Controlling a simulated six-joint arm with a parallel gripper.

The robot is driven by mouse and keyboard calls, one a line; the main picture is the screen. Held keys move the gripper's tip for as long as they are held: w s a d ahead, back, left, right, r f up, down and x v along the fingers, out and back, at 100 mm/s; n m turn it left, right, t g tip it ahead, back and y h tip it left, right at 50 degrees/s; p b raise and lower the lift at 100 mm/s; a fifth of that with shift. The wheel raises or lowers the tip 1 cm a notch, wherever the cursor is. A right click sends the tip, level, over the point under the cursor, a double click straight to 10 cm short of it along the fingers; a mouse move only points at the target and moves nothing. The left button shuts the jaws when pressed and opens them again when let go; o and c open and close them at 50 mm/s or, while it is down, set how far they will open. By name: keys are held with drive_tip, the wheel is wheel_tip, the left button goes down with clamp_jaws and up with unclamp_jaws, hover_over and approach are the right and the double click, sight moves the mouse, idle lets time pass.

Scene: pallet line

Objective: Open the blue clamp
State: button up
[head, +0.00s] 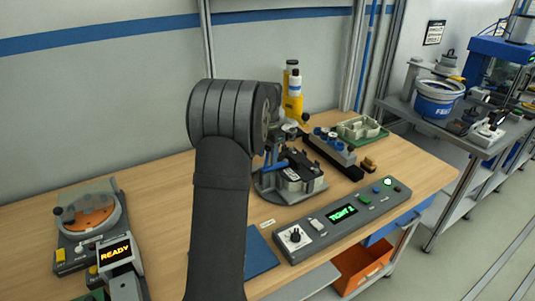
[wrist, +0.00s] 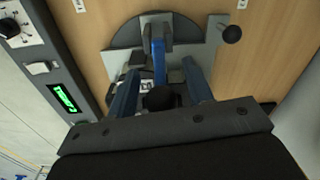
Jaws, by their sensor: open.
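The blue clamp (wrist: 158,56) shows in the wrist view as a blue lever on a grey bracket, mounted on a round dark base (wrist: 122,36). In the head view the clamp's fixture (head: 290,181) stands on the bench just right of my arm, which hides part of it. My gripper (wrist: 160,68) is open, with one finger on each side of the blue lever. I cannot tell whether either finger touches it. A round black knob-like end (wrist: 161,98) lies between the fingers, nearer the wrist camera.
A control box (head: 338,218) with a lit green display stands in front of the fixture. A grey block with blue knobs (head: 331,147), a green tray (head: 361,130) and a yellow bottle (head: 292,93) stand behind. A device with a READY screen (head: 115,252) is at left.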

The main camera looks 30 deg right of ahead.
drive_tip(key=shift+c, duration=0.5)
clamp_jaws()
drive_tip(key=shift+a, duration=0.1)
drive_tip(key=shift+a+h, duration=1)
drive_tip(key=shift+h, duration=0.4)
drive_tip(key=a+f+h, duration=0.5)
drive_tip(key=a+h, duration=0.1)
drive_tip(key=h, duration=0.7)
drive_tip(key=shift+a+f+h, duration=0.15)
drive_tip(key=shift+h, duration=0.15)
